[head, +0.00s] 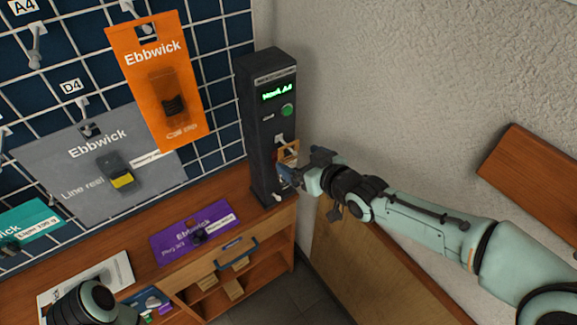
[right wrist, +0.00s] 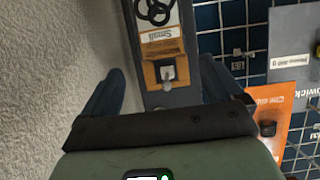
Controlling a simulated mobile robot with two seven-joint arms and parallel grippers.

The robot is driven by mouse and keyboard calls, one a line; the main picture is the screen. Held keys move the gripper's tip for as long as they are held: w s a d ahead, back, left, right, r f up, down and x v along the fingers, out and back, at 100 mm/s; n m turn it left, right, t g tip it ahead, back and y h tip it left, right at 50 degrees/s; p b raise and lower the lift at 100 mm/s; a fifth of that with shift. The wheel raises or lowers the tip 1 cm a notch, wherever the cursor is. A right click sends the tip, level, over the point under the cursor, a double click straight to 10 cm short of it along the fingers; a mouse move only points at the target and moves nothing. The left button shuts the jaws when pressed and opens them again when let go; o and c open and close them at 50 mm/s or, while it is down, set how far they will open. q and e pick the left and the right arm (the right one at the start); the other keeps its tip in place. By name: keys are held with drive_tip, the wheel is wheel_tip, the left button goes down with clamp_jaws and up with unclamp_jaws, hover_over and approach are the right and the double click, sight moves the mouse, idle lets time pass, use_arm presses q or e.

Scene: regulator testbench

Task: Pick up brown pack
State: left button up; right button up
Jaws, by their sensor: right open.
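A small brown pack (head: 289,150) hangs at the front of the dark testbench tower (head: 262,110), partly hidden by my right gripper (head: 288,173) in the head view. In the right wrist view the brown pack (right wrist: 161,45) shows a dark ring symbol, a white label reading "Small" and a pale hook end near its lower edge. My right gripper (right wrist: 160,92) is open, with its blue fingers on either side of the pack's line and no visible grip on it. Part of my left arm shows at the lower left of the head view; its fingers are not visible.
An orange pack (head: 150,85), a grey pack (head: 85,165) and a teal pack (head: 30,228) hang on the grid wall. A purple pack (head: 195,232) lies on the wooden counter (head: 130,240). A wall stands close on the right, with a wooden board (head: 530,165).

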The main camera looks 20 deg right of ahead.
sight(289, 155)
drive_tip(key=shift+a+p+x, duration=0.2)
drive_tip(key=shift+p+x, duration=0.15)
drive_tip(key=shift+x, duration=2.35)
drive_tip(key=shift+s+f, duration=0.1)
drive_tip(key=shift+s, duration=0.05)
drive_tip(key=c, duration=1.1)
drive_tip(key=shift+r, duration=0.5)
drive_tip(key=shift+s+d+r, duration=0.1)
drive_tip(key=shift+s+r, duration=0.1)
drive_tip(key=shift+r, duration=0.1)
drive_tip(key=s+d, duration=0.2)
drive_tip(key=s, duration=0.3)
drive_tip(key=s+d+b, duration=0.1)
drive_tip(key=s+d, duration=0.1)
drive_tip(key=s, duration=0.4)
drive_tip(key=s+d, duration=0.1)
drive_tip(key=s, duration=0.4)
drive_tip(key=shift+s+d+f, duration=0.1)
drive_tip(key=shift+s+d, duration=0.2)
drive_tip(key=shift+d, duration=0.1)
